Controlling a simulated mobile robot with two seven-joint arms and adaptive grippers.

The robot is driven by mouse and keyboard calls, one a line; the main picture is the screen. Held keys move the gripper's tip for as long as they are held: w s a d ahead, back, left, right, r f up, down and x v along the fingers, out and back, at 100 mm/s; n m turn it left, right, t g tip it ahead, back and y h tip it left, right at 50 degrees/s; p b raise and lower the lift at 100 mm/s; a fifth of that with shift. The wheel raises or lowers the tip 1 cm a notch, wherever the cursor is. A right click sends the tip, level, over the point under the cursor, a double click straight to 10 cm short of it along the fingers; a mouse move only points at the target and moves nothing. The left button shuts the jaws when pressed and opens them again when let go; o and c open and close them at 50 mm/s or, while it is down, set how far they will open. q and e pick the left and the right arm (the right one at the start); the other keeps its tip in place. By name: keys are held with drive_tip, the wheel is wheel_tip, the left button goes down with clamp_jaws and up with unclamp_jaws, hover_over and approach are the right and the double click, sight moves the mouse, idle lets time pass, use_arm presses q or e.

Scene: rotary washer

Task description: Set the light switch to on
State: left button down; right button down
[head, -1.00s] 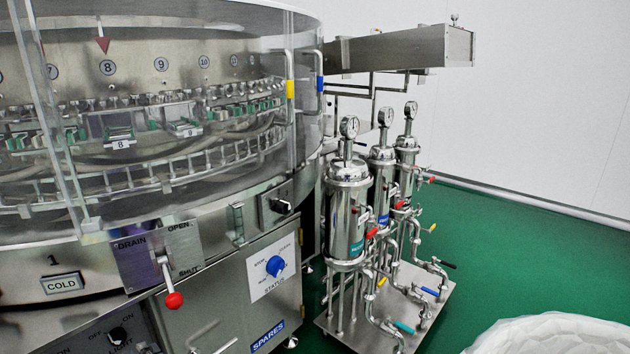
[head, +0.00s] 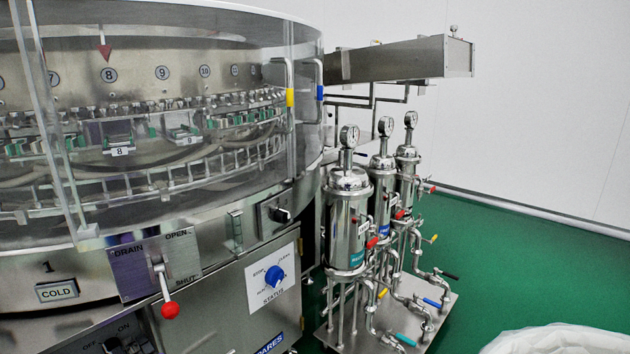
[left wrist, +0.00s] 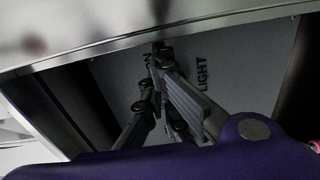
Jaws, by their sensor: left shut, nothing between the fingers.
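The light switch is a small black knob (head: 112,345) on a dark panel at the bottom left of the head view, cut by the lower edge. OFF and ON are lettered above it; which way it points is too small to tell. In the left wrist view the grey panel (left wrist: 112,88) shows the words LIGHT and ON. My left gripper (left wrist: 157,52) is shut and empty, its fingers close in front of this panel, near ON. The knob cannot be made out there; contact is unclear. My right gripper is not in view.
Above the light panel is the drain plate with its red-tipped lever (head: 170,310). A white status panel with a blue knob (head: 274,276) is to its right. A metal edge (left wrist: 200,28) overhangs the panel in the wrist view. Filter canisters (head: 350,225) stand on the right.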

use_arm(q)
drive_tip(key=shift+w+a+r, duration=0.2)
drive_tip(key=shift+a+r, duration=0.15)
drive_tip(key=shift+r, duration=0.1)
drive_tip(key=shift+s+a+f, duration=0.2)
drive_tip(key=shift+s+a, duration=0.1)
drive_tip(key=shift+a, duration=0.05)
idle(0.6)
drive_tip(key=shift+f, duration=0.15)
drive_tip(key=shift+a+f, duration=0.1)
drive_tip(key=shift+f, duration=0.8)
drive_tip(key=shift+d+f, duration=0.2)
drive_tip(key=shift+f, duration=0.5)
drive_tip(key=shift+d, duration=0.15)
